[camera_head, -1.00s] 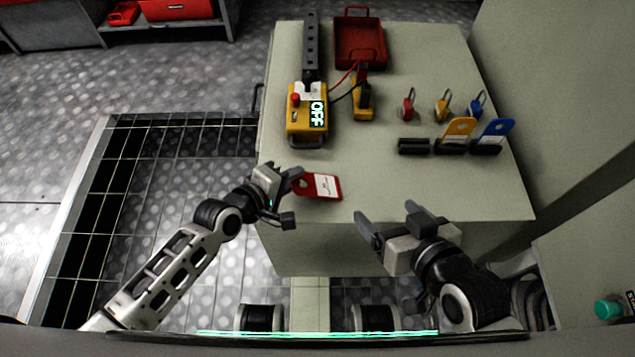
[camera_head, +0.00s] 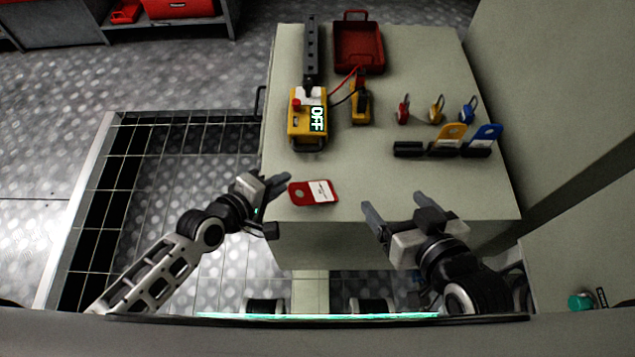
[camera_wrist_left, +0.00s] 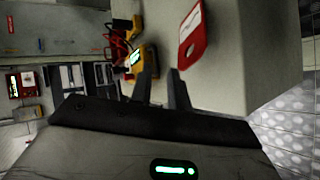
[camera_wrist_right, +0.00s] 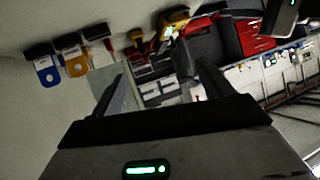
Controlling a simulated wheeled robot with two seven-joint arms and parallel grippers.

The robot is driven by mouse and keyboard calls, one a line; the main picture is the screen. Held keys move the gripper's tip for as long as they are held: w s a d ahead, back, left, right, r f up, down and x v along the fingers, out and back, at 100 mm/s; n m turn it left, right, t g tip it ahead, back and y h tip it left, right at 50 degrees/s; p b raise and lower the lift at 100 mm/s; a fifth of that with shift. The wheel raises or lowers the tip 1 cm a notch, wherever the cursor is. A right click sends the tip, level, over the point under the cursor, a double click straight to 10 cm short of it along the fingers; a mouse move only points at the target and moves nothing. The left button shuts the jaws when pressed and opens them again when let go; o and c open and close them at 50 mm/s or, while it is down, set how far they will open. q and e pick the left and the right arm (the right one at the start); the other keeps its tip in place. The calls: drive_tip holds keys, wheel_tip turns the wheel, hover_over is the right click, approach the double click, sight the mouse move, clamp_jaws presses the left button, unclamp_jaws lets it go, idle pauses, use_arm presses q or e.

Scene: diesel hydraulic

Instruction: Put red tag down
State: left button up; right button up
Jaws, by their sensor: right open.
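The red tag (camera_head: 313,193) with a white label lies on the grey table top (camera_head: 350,150) near its front left edge. My left gripper (camera_head: 277,185) is just left of the tag, apart from it, with its fingers open and empty. In the left wrist view the tag (camera_wrist_left: 190,38) shows beyond the fingers (camera_wrist_left: 160,78), up and to the right, not between them. My right gripper (camera_head: 397,210) is open and empty over the table's front edge, right of the tag. Its spread fingers (camera_wrist_right: 160,90) show in the right wrist view.
A yellow control box (camera_head: 308,125) reading OFF and a yellow meter (camera_head: 361,103) stand behind the tag. Red, yellow and blue padlocks (camera_head: 437,109) stand behind yellow (camera_head: 447,138) and blue (camera_head: 486,138) tags in black holders. A red tray (camera_head: 358,48) is at the back. The middle is clear.

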use_arm(q)
drive_tip(key=r+p, duration=0.1)
drive_tip(key=s+r+p, duration=0.1)
drive_tip(key=r, duration=0.1)
drive_tip(key=a+r+p, duration=0.1)
drive_tip(key=shift+s+r, duration=0.15)
drive_tip(key=shift+r, duration=0.15)
use_arm(e)
drive_tip(key=shift+d+r, duration=0.2)
drive_tip(key=shift+r, duration=0.85)
use_arm(q)
drive_tip(key=s+a+r+m+t+y+p, duration=0.1)
drive_tip(key=s+a+r+m+y+p, duration=0.1)
drive_tip(key=s+a+r+m+y, duration=0.2)
drive_tip(key=s+a+r+m, duration=0.1)
drive_tip(key=s+r+m, duration=0.2)
drive_tip(key=m, duration=0.5)
drive_tip(key=shift+s+r, duration=0.4)
drive_tip(key=shift+s, duration=0.2)
use_arm(e)
drive_tip(key=shift+s+d+r+g+h, duration=0.1)
drive_tip(key=shift+d+r+g+h, duration=0.1)
drive_tip(key=shift+g+h, duration=0.15)
use_arm(q)
drive_tip(key=shift+d, duration=0.1)
use_arm(e)
drive_tip(key=shift+r, duration=0.1)
